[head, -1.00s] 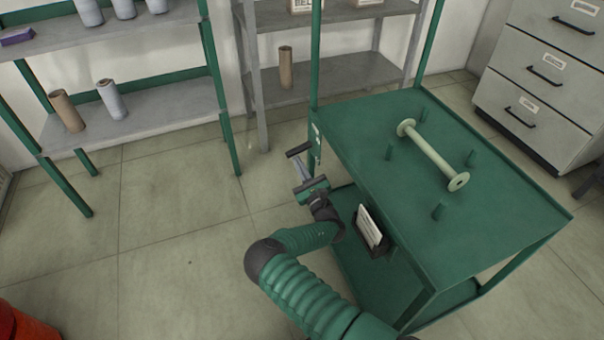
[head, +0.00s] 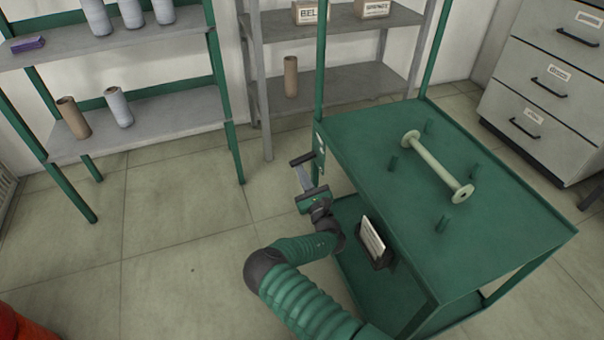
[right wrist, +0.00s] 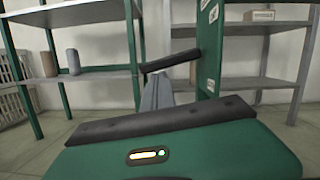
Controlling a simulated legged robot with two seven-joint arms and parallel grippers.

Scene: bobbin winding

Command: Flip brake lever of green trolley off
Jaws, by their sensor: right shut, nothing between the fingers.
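The green trolley (head: 350,130) stands right of centre in the head view, with a flat top shelf and a lower shelf. Its near left corner post carries a narrow plate with small white labels (head: 320,148). The labelled green post also shows in the right wrist view (right wrist: 209,45). My right gripper (head: 303,160) is shut and empty, just left of that post. My left gripper is out of view.
A pale spool (head: 438,167) lies on the trolley top among short green pegs. A card holder (head: 372,240) is on the trolley's near side. Shelves with bobbins (head: 160,125) stand at the back left, drawers (head: 540,85) at the right. The floor left of the gripper is clear.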

